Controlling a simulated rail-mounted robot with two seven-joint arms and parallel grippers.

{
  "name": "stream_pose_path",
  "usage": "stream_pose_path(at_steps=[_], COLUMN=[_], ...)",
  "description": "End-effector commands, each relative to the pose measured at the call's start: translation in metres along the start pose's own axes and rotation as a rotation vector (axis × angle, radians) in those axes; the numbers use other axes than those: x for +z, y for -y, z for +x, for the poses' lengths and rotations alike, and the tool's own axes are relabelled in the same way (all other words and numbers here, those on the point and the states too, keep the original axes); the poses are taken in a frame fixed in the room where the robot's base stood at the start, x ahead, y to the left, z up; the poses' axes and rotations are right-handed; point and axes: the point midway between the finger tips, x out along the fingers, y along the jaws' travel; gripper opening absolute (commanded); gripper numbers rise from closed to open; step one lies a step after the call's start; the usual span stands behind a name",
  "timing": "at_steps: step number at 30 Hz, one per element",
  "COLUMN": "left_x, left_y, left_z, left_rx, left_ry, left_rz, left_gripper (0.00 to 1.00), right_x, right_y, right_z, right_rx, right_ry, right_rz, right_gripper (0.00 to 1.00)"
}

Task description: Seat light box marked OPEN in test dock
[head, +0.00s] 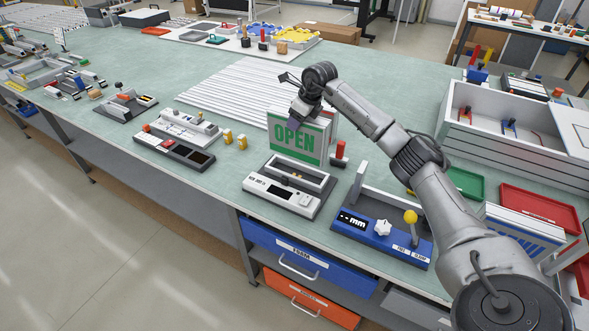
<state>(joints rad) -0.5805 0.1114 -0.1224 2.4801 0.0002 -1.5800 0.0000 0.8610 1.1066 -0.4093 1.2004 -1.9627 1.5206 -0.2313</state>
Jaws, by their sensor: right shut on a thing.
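The light box (283,150) is a flat panel with green OPEN lettering on a pale face and a green border. It is upright, its face toward me. My right gripper (304,113) is shut on its top edge, from above. Below the box is a grey and white dock (267,201) with a dark display, a knob and a raised frame, probably the test dock. The box's lower edge is at the back of that frame in the picture. I cannot tell whether it touches or hangs above. My left gripper is out of view.
A blue gauge unit (350,237) with a yellow-ball lever stands right of the dock. A red-topped post (340,152) is close beside the box. White slats (215,97) lie behind. Small yellow blocks (242,141) and another grey unit (182,152) are left. A white crate (478,152) is right.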

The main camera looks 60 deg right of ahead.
Motion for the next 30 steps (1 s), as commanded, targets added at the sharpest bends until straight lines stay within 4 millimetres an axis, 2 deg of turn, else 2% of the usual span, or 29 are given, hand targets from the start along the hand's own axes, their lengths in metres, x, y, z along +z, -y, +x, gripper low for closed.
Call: stream_pose_path(at_steps=[3, 9, 18, 27, 30], left_x=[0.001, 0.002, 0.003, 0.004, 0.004], left_y=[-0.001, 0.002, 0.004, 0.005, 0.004], left_z=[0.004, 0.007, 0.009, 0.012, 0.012], left_rx=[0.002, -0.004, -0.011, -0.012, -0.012], left_ry=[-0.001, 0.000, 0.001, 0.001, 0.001], left_rz=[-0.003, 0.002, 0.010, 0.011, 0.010], left_gripper=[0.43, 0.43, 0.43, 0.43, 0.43], right_x=[-0.009, -0.019, -0.024, -0.037, -0.037], right_y=[-0.001, -0.001, -0.001, -0.001, -0.001], right_z=[0.019, 0.044, 0.058, 0.087, 0.087], right_rx=[0.001, 0.000, 0.000, 0.000, -0.001], right_ry=[-0.002, -0.001, 0.001, 0.000, 0.002], right_rz=[0.001, 0.004, 0.004, 0.003, 0.003], right_gripper=[0.00, 0.00, 0.00, 0.00, 0.00])
